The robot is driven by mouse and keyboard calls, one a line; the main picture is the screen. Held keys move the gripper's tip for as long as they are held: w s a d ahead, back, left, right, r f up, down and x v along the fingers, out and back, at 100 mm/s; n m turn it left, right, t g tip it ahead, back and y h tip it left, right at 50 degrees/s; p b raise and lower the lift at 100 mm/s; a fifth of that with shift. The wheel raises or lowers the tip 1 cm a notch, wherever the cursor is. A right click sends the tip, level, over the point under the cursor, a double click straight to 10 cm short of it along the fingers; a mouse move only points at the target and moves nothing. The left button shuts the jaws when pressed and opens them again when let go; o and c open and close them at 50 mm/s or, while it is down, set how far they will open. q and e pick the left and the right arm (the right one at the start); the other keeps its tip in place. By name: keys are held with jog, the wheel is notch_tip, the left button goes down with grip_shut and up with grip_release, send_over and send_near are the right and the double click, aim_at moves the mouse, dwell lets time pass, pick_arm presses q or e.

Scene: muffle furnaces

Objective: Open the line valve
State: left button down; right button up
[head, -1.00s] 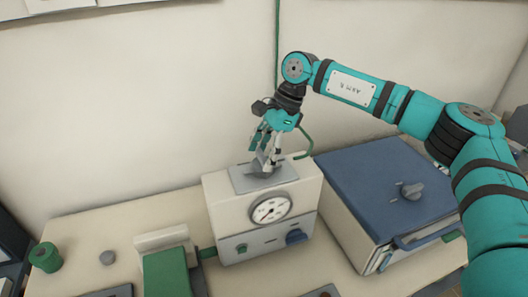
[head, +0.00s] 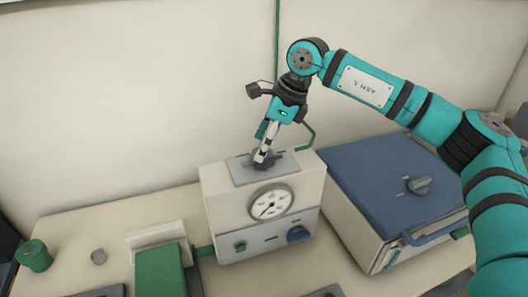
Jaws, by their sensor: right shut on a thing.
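A cream box (head: 229,205) with a round dial gauge (head: 270,203) stands on the bench. A grey plate (head: 243,172) is on its top, with a dark grey valve handle (head: 264,161) on it. My right gripper (head: 263,154) comes down from above and is shut on this handle. Its fingers hide part of the handle, so its exact angle is hard to tell. The gauge needle points to the lower left. My left gripper is not in view.
A blue-topped furnace (head: 375,180) with a knob stands to the right. A green pipe (head: 277,45) runs down the wall behind.

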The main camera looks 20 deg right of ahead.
jog(key=m+t+h+b, duration=0.1)
jog(key=m+b, duration=0.1)
jog(key=m, duration=0.1)
jog(key=m+t+b, duration=0.1)
jog(key=m+b, duration=0.2)
jog(key=shift+a+f+h+b, duration=0.1)
jog(key=shift+f+h+b, duration=0.1)
jog(key=shift+h+b, duration=0.2)
jog(key=m+h+b, duration=0.1)
jog(key=m+b, duration=0.1)
jog(key=m, duration=0.1)
jog(key=shift+s+a+r+m, duration=0.1)
jog(key=shift+m, duration=0.3)
jog(key=shift+r+m+t+h+b, duration=0.15)
jog(key=shift+m+t+h+b, duration=0.15)
jog(key=shift+m+h+b, duration=0.7)
jog(key=shift+m+y, duration=0.3)
jog(key=shift+m, duration=0.1)
jog(key=o, duration=1.2)
jog(key=v, duration=1.2)
jog(key=shift+r+p, duration=0.1)
jog(key=shift+p, duration=0.2)
